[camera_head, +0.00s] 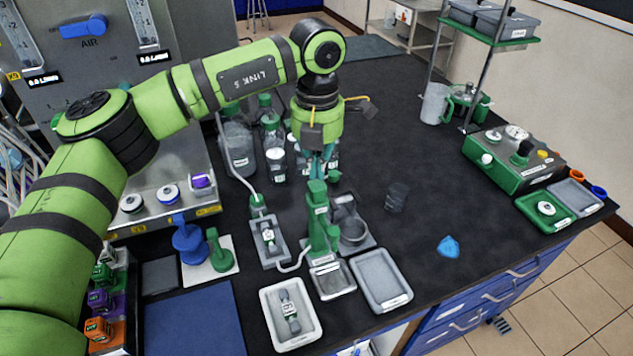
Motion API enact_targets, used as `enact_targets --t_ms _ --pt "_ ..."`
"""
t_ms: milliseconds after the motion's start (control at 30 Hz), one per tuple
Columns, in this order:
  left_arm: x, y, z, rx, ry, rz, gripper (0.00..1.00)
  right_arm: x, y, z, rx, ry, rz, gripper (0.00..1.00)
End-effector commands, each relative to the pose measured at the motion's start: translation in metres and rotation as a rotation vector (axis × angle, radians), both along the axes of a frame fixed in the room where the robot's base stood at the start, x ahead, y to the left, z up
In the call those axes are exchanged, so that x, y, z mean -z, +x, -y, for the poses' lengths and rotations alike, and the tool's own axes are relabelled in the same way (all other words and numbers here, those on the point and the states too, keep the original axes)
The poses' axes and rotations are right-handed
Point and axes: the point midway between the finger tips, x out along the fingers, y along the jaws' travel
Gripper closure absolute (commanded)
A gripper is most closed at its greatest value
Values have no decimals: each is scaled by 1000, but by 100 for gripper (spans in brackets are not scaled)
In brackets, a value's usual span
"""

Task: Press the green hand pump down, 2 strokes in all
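The green hand pump (319,228) stands upright near the middle of the dark bench, with a small white label near its top. My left arm reaches in from the left, and its gripper (320,166) points down directly over the pump's head. The fingertips are at or just above the pump top; I cannot tell whether they touch it. The fingers are small and partly hidden by the wrist, so their opening is unclear. My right gripper is out of view.
Grey trays (381,280) and a white tray with a small bottle (290,312) lie in front of the pump. Glass bottles (238,146) stand behind it. A dark cup (397,197) and blue object (448,246) lie right. A green control box (513,160) stands farther right.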

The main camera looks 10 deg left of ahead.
Motion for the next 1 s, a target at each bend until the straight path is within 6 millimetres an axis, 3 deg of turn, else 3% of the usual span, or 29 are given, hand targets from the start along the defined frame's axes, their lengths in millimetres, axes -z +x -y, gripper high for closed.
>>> enact_targets --t_ms 467,1000 --pt "1 0 0 0 0 0 100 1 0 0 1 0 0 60" --pt "22 0 0 0 0 0 100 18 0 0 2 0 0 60"
